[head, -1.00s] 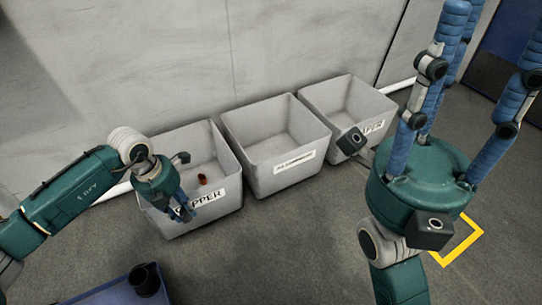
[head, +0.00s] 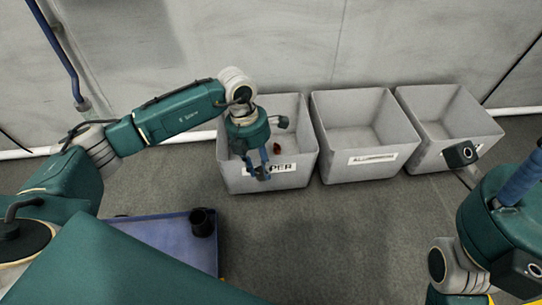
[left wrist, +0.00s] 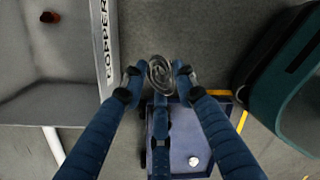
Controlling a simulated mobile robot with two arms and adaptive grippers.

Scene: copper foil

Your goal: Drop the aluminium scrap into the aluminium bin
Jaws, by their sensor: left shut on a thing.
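My left gripper (head: 263,166) is just in front of the left bin, near its label. In the left wrist view it is shut on a grey, coiled metal scrap (left wrist: 160,72), held between its fingertips. In the head view I cannot clearly make out the scrap. The aluminium bin (head: 345,172) is the middle grey bin, with a white label on its front. It looks empty and stands to the right of my left gripper. My right gripper (head: 512,190) is at the right edge, with its fingers mostly out of frame.
The left bin (head: 235,181), labelled COPPER, holds a small red-brown piece (head: 277,148). A third grey bin (head: 425,160) stands at the right, its label partly hidden. A blue tray (head: 165,240) with a black cup (head: 203,222) is at the lower left. Grey floor lies before the bins.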

